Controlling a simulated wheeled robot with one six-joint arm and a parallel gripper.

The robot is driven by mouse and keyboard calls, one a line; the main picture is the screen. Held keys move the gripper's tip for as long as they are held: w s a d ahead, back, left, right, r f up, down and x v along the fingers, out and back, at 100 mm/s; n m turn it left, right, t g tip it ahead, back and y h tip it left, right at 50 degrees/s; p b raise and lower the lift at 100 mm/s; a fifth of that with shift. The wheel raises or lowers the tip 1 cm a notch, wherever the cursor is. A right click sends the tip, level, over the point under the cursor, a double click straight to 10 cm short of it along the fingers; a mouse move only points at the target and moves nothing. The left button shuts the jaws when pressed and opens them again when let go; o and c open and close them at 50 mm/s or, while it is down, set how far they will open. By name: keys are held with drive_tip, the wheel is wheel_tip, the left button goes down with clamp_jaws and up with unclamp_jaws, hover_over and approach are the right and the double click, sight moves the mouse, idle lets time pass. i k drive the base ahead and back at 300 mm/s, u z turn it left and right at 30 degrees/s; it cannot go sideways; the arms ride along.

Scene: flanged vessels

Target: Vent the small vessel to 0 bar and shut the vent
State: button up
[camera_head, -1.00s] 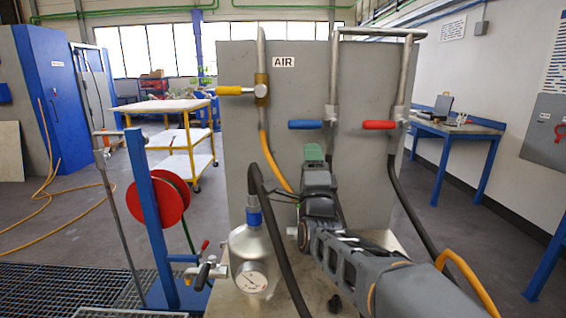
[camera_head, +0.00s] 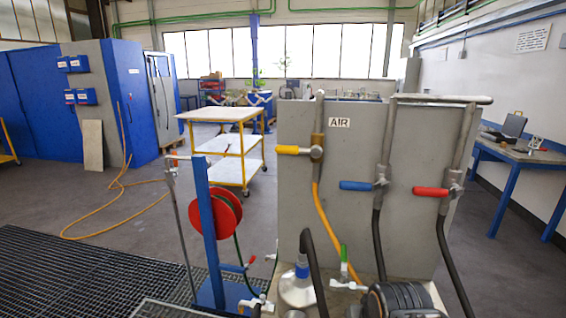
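The small vessel (camera_head: 297,291) is a pale metal body with a blue collar at its neck, at the bottom edge of the head view. A thick black hose runs from near its top. Its gauge face is cut off by the frame, so no pressure can be read. A green-handled valve (camera_head: 344,254) stands just right of it. A metal valve fitting (camera_head: 257,303) sits at its left, partly cut off. I cannot tell which valve is the vent or whether it is open. My gripper is not in view; only a dark ribbed part of my arm shows at the bottom.
A grey panel (camera_head: 290,195) marked AIR carries yellow (camera_head: 291,150), blue (camera_head: 356,185) and red (camera_head: 431,192) lever handles. A blue post (camera_head: 206,225) with a red reel (camera_head: 228,212) stands left. A yellow trolley (camera_head: 219,115) is behind. The floor at left is open, with an orange hose (camera_head: 125,185).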

sight(343, 253)
drive_tip(key=z, duration=0.75)
drive_tip(key=k, duration=0.65)
drive_tip(key=u, duration=1.2)
drive_tip(key=i, duration=0.5)
drive_tip(key=u, duration=0.05)
